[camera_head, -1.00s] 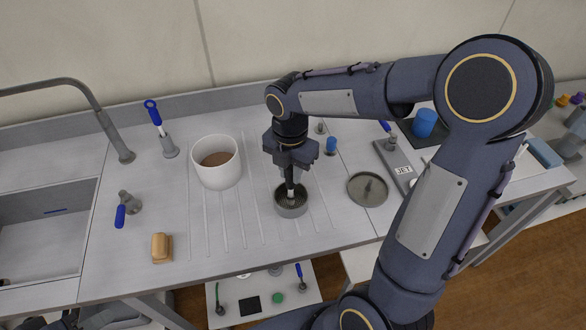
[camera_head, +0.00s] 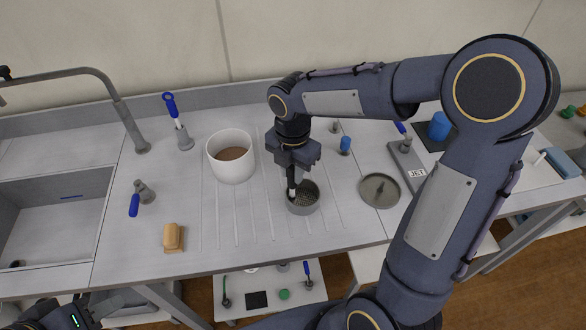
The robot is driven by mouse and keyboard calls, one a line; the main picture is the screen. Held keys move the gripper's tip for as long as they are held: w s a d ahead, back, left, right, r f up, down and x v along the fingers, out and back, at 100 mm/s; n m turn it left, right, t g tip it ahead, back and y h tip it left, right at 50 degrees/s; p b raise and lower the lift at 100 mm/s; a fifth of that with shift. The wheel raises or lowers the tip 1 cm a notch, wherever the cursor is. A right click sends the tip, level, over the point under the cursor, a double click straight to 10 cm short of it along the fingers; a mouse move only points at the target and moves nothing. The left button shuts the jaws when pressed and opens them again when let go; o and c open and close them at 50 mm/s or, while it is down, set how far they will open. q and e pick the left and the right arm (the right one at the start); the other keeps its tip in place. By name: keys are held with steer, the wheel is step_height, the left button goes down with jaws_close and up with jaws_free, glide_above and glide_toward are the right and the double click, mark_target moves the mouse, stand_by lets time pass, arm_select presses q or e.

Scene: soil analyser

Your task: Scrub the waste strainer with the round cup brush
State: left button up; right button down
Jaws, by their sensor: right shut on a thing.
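The waste strainer appears to be the round grey cup with a mesh floor (camera_head: 306,208) on the ribbed drainboard. My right gripper (camera_head: 292,176) points down above its left side and is shut on a slim tool with a dark and white shaft (camera_head: 292,189), likely the round cup brush. The tool's lower end is at the strainer's left inner side; its head is hard to see, and I cannot tell whether it touches the mesh. My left gripper (camera_head: 112,304) is low at the bottom left edge, away from the strainer, partly cut off; its opening is unclear.
A white pot with brown contents (camera_head: 231,172) stands left of the strainer, and a round grey disc (camera_head: 379,191) lies right. A blue-handled tool (camera_head: 178,122), another lying one (camera_head: 141,199), a tan block (camera_head: 173,237) and the sink (camera_head: 60,215) are further left.

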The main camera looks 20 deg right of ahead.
steer(key=shift+d, duration=0.15)
steer(key=shift+s+d, duration=0.2)
steer(key=shift+d, duration=0.4)
steer(key=shift+s+d, duration=0.15)
steer(key=shift+d, duration=0.45)
steer(key=shift+s+d+r+p, duration=0.15)
steer(key=shift+d+p, duration=0.35)
steer(key=shift+d, duration=0.75)
steer(key=shift+f, duration=0.2)
steer(key=shift+a, duration=0.1)
